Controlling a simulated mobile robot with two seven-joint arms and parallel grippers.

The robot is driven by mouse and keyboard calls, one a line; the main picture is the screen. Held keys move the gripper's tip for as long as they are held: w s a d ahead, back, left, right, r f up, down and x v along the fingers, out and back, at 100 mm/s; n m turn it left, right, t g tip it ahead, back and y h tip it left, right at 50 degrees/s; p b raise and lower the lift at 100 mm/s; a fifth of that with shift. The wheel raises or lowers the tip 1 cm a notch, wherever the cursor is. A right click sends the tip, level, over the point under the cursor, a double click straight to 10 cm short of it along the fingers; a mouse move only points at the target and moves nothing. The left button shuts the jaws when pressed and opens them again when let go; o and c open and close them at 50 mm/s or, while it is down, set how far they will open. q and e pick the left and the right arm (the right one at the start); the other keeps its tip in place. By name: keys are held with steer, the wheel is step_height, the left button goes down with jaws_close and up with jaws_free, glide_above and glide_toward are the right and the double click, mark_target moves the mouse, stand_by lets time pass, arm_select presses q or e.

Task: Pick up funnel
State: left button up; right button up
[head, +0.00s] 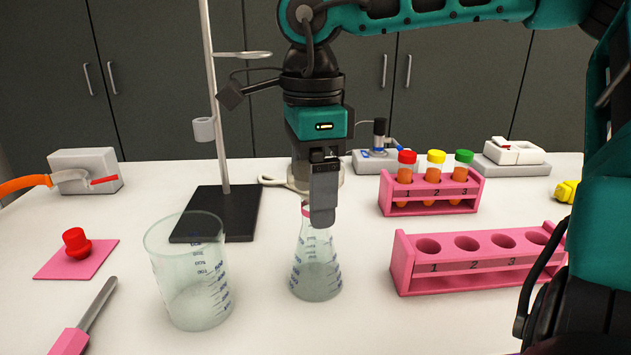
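A clear funnel (340,180) shows partly behind the fingers of my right gripper (323,195). Its wide cone is around the mouth of a clear conical flask (316,270), which stands upright on the table. The flask has a pink ring at its neck. My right gripper points down right at the funnel and the flask's neck. One finger hides the middle of the funnel, so I cannot tell whether the fingers touch or grip it, nor whether the funnel rests in the flask. My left gripper is not in view.
A large clear beaker (190,285) stands left of the flask. A stand with a black base (217,214) is behind it. A pink rack with capped tubes (430,195) and an empty pink rack (480,262) stand to the right. A spatula (85,318) lies front left.

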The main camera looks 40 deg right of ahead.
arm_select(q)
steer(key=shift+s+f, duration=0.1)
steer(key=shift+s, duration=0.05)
arm_select(e)
steer(key=c, duration=0.7)
steer(key=shift+r, duration=0.15)
